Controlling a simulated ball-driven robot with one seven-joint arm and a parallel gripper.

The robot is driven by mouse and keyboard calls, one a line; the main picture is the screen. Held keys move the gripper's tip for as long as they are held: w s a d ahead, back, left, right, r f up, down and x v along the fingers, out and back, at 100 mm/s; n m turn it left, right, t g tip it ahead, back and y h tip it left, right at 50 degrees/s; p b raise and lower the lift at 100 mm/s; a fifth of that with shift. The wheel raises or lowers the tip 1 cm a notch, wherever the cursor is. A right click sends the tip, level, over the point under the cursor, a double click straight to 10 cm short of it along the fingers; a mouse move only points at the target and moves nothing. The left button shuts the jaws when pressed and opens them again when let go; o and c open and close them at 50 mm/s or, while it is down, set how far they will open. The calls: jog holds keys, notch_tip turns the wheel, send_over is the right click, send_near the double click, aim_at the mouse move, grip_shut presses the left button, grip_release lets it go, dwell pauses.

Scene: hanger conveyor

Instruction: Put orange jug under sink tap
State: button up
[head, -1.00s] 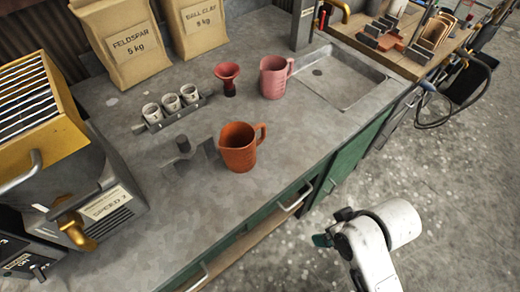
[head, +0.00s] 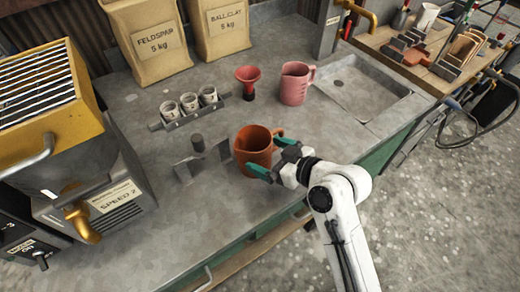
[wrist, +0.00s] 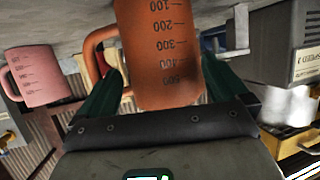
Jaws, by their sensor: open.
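The orange jug (head: 252,152) stands upright on the grey worktop, near its front edge. My gripper (head: 271,157) is open at the jug's right side, with its green fingers reaching to either side of it. In the wrist view the jug (wrist: 165,60), with its measuring marks, sits between the spread fingers (wrist: 158,92), its handle on the left. Whether either finger touches it I cannot tell. The sink (head: 365,88) is a shallow basin at the right end of the worktop. A grey post (head: 328,30) and yellow pipe (head: 360,14) rise behind it; the tap's outlet is not clear.
A pink jug (head: 295,84) stands by the sink's left edge, with a red funnel (head: 247,80) beside it. A rack of white cups (head: 188,104) and a grey bracket (head: 200,158) lie left of the orange jug. A yellow-and-grey machine (head: 75,130) fills the left.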

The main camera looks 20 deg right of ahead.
aim_at(243, 146)
jog(key=p+x, duration=0.1)
jog(key=x, duration=0.4)
jog(key=shift+s, duration=0.1)
jog(key=shift+c, duration=0.2)
jog(key=c, duration=0.7)
jog(key=shift+c, duration=0.2)
